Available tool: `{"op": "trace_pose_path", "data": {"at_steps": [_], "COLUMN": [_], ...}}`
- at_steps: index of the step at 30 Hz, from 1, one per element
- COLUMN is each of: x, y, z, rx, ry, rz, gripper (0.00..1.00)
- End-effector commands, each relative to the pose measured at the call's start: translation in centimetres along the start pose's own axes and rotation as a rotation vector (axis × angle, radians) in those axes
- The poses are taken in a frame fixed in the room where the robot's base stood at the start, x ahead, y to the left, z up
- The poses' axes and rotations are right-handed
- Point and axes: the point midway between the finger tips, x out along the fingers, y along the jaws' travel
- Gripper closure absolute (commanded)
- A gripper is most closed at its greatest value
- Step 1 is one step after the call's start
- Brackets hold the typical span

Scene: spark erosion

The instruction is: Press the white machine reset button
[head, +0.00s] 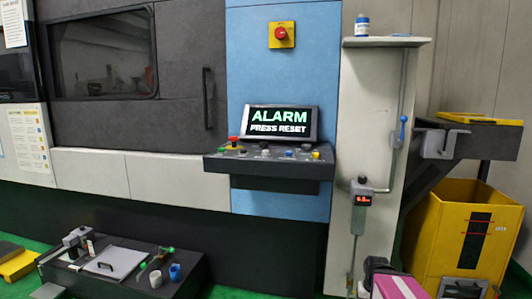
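The machine's control panel (262,166) is a dark sloping shelf that juts out from the blue column, with a row of small buttons on top. A red button (233,140) stands at its left end, a blue one (289,153) right of the middle and a yellow one (316,155) at the right. Several small pale spots lie among them, too small to tell which is the white reset button. The screen (279,121) above reads "ALARM PRESS RESET".
A red switch on a yellow plate (281,35) sits above the screen. A pale pillar (362,120) with a shelf and bottle (362,25) stands right of the panel. A yellow bin (455,230) is at right. A low dark bench (190,286) with tools stands at lower left.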

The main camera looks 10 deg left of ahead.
Motion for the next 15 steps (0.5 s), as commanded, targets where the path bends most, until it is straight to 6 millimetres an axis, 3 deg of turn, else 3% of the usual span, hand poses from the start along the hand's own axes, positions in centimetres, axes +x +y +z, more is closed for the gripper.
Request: {"op": "trace_pose_path", "data": {"at_steps": [7,8,13,14,15], "x": [0.00,0.00,0.00,0.00,0.00], "y": [0.00,0.00,0.00,0.00,0.00], "z": [0.00,0.00,0.00,0.00,0.00], "rx": [0.000,0.000,0.000,0.000,0.000], "ry": [0.000,0.000,0.000,0.000,0.000], "rz": [0.000,0.000,0.000,0.000,0.000], "gripper": [0.30,0.37,0.92,1.00,1.00]}}
